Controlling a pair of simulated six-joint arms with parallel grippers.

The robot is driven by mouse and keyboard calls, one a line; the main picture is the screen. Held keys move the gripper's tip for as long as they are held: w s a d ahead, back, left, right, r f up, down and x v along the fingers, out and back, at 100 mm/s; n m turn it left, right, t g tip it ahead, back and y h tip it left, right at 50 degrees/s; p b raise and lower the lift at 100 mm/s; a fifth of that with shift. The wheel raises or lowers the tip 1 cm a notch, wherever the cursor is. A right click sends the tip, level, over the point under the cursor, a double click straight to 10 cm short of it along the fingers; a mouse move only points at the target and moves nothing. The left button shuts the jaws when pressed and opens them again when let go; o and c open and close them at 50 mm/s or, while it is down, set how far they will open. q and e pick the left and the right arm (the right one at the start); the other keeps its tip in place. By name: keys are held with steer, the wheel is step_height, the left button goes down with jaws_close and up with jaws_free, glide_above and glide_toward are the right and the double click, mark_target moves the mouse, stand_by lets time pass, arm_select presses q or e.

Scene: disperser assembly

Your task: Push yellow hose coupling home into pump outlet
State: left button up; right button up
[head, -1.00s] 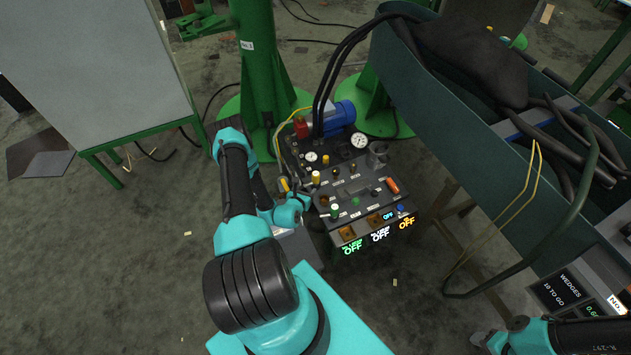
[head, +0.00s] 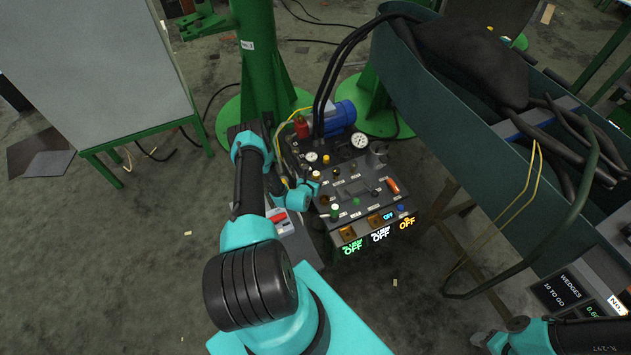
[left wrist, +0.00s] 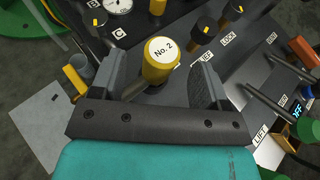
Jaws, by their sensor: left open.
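My left gripper (left wrist: 165,85) is open, its grey fingers on either side of a yellow capped post (left wrist: 162,62) marked "No. 2". A gap shows beside the post, so I see no grip on it. In the head view the left gripper (head: 307,187) is at the left side of the pump panel (head: 350,195), partly hidden by its own wrist. A yellow-ended piece (left wrist: 75,78) beside a blue-grey cylinder shows outside the left finger; I cannot tell whether it is the hose coupling. A thin yellow hose (head: 284,118) curves behind the panel. The outlet is not clearly visible. My right gripper (head: 484,340) is small at the lower edge.
Gauges (head: 359,141), a red part (head: 302,127) and a blue motor (head: 341,116) stand at the panel's back. Several knobs and levers crowd its top. A grey box (head: 288,228) with a red part is left of it. A green trough (head: 480,145) lies right.

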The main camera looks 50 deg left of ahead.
mark_target(317, 173)
arm_select(q)
steer(key=shift+x, duration=2.55)
steer(key=shift+f, duration=0.1)
steer(key=shift+c, duration=0.4)
jaws_close()
